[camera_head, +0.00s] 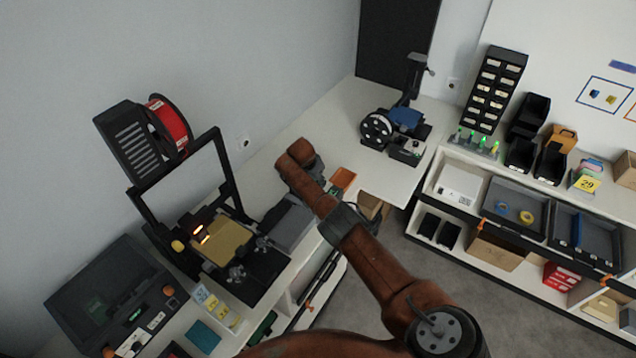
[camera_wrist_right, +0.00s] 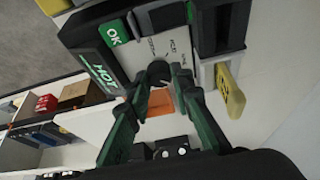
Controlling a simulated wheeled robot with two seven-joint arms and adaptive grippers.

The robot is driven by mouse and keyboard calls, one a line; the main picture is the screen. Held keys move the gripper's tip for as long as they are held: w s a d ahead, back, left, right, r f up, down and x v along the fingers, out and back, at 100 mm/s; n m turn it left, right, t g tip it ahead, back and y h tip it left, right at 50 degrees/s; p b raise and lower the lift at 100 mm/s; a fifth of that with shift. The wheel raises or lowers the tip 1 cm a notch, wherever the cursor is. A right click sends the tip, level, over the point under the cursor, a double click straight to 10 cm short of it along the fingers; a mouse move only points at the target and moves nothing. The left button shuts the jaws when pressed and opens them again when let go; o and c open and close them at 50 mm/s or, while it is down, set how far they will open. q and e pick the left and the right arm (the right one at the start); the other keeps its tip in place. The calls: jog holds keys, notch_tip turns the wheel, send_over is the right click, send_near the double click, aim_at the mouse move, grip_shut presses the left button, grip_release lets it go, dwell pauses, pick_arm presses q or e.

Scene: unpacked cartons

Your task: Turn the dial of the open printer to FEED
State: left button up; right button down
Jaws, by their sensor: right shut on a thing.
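In the right wrist view the dial (camera_wrist_right: 158,72) is a dark round knob on a pale panel (camera_wrist_right: 140,56), with small mode words printed around it. My right gripper (camera_wrist_right: 157,84) has its green fingers on either side of the dial and is shut on it. The fingers hide part of the knob, and I cannot tell which word it points at. In the head view the open-frame printer (camera_head: 222,240) stands on the left bench with a yellowish bed. There my right arm covers the area of the right gripper and dial. My left gripper is not in view.
A spool holder with a red spool (camera_head: 168,124) stands behind the printer. An orange tray (camera_head: 343,178) lies past my arm. Another printer (camera_head: 405,120) stands at the bench's far end.

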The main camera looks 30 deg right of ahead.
jog(key=shift+w+r, duration=0.1)
jog(key=shift+r, duration=0.05)
jog(key=c, duration=1.7)
grip_release()
jog(key=shift+d, duration=0.1)
jog(key=shift+a+r, duration=0.35)
jog(key=shift+r, duration=0.1)
jog(key=v, duration=1)
jog(key=shift+r, duration=0.4)
jog(key=shift+s, duration=0.25)
